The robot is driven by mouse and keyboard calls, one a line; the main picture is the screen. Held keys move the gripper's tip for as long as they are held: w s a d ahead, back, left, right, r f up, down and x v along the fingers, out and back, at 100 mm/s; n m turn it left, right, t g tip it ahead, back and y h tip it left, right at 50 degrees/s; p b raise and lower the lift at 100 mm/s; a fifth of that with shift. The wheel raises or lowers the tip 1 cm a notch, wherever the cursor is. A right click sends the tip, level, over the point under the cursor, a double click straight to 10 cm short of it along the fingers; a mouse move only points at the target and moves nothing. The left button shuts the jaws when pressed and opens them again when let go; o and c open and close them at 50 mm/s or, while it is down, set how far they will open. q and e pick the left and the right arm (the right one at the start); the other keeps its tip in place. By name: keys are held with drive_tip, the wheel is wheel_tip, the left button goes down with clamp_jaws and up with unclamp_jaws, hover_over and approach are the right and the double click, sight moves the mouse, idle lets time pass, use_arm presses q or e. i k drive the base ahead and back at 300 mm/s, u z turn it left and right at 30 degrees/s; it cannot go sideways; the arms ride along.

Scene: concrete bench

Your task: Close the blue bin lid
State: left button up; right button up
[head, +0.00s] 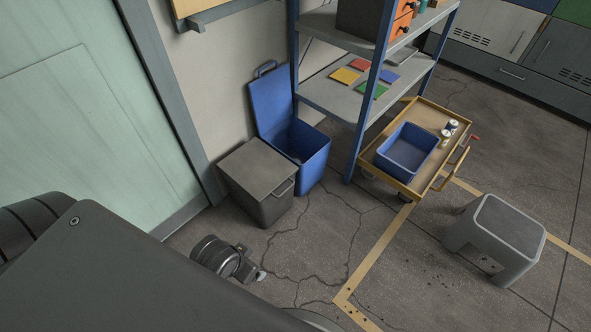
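The blue bin (314,160) stands on the floor against the wall, beside the shelf. Its blue lid (271,104) is open, tipped up and back near the wall, with a loop handle (265,69) at its top edge. The bin's inside shows and looks empty, though its bottom is partly hidden. My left gripper (258,274) is low in the picture, in front of the bins and well apart from the blue bin. Its fingers are small and partly hidden, so whether they are open cannot be told. My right gripper is not in view.
A grey bin (257,171) with a shut lid stands close in front of the blue bin. A blue-post shelf (328,97) is at its right. A cart (396,178) with a blue tub (407,152) and a grey stool (496,240) stand further right. The cracked floor between is clear.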

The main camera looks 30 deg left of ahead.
sight(271, 95)
drive_tip(key=z, duration=0.05)
drive_tip(key=k, duration=0.5)
drive_tip(key=u, duration=1)
drive_tip(key=i, duration=0.95)
drive_tip(key=u, duration=0.9)
drive_tip(key=i, duration=0.75)
drive_tip(key=u, duration=0.05)
